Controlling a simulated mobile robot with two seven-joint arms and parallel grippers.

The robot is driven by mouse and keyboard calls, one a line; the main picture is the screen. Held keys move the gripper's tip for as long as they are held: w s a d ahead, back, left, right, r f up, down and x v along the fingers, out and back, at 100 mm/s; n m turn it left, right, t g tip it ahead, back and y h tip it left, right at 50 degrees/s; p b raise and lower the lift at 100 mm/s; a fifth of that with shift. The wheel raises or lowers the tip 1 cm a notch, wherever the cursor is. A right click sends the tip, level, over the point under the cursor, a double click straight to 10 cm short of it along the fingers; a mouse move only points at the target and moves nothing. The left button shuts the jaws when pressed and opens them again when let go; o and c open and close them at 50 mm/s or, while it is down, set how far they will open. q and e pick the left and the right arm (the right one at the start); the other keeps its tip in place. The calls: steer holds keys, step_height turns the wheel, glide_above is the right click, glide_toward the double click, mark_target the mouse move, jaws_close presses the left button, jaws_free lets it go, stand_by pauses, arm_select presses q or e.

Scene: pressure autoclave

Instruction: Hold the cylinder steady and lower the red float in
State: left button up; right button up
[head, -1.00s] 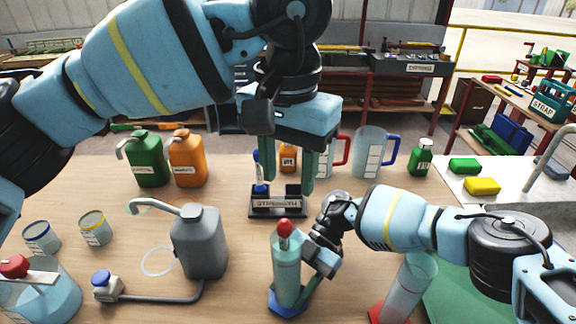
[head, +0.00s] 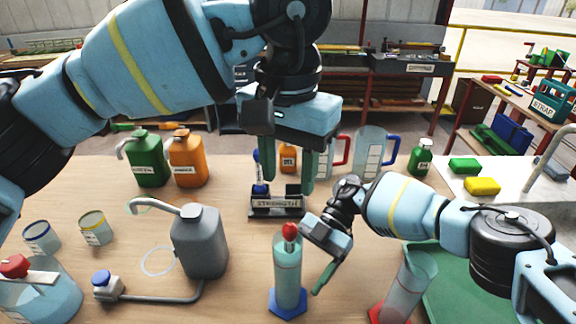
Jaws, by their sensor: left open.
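A clear cylinder of greenish liquid (head: 288,272) stands upright on a blue base (head: 288,303) at the front middle of the table. The red float (head: 290,230) shows its round red top at the cylinder's mouth; how deep its lower part sits is unclear. My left gripper (head: 275,175) is open and empty, pointing down above and behind the cylinder, in front of the "STRENGTH" rack. My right gripper (head: 318,288) is just right of the cylinder, apart from its lower part. Only one finger shows clearly, so its opening is hard to judge.
A second cylinder (head: 413,285) on a red base stands to the right. A grey can (head: 202,245) with a spout is to the left. The "STRENGTH" rack (head: 277,203), green and orange cans and jugs stand behind. Bare table lies between the grey can and the cylinder.

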steer(key=shift+v, duration=3.9)
